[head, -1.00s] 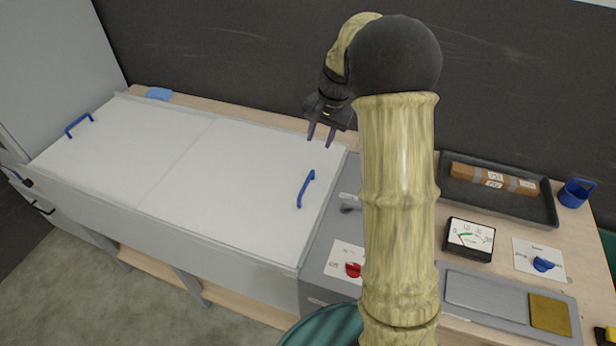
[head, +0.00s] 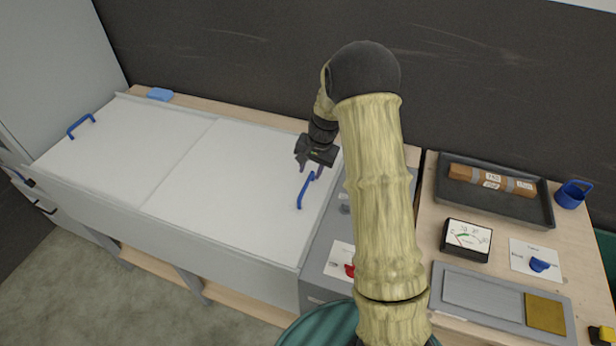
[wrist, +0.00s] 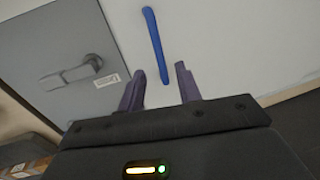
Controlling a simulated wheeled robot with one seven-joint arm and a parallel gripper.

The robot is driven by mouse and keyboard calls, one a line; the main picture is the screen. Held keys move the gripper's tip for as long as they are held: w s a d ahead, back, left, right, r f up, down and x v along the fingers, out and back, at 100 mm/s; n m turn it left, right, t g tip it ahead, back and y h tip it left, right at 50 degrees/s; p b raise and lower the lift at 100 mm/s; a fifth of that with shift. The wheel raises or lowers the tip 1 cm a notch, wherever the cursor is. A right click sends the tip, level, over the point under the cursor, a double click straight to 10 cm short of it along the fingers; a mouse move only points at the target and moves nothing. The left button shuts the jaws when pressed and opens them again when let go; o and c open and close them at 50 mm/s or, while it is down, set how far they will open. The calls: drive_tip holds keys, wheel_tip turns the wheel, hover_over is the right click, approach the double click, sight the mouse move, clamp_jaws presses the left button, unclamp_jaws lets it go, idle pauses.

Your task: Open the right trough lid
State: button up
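The right trough lid (head: 235,185) is a flat white panel and lies shut on the long trough. Its blue bar handle (head: 305,191) stands near the lid's right edge. My gripper (head: 311,168) is over the far end of this handle in the head view. In the wrist view the handle (wrist: 154,45) runs up from between my gripper's two purple fingers (wrist: 162,85). The fingers are apart, with nothing visibly held. I cannot tell whether the handle's near end lies between the fingertips or just beyond them.
The left lid (head: 125,145) with its own blue handle (head: 81,125) is shut. A grey panel with a red knob (head: 350,270) adjoins the trough on the right. Farther right are a dark tray (head: 495,208) and a meter (head: 466,240). A dark wall stands behind.

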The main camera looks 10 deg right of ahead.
sight(307, 183)
drive_tip(key=f, duration=0.5)
drive_tip(key=shift+w+a+p, duration=0.3)
drive_tip(key=shift+a+p, duration=0.05)
drive_tip(key=shift+a, duration=0.05)
clamp_jaws()
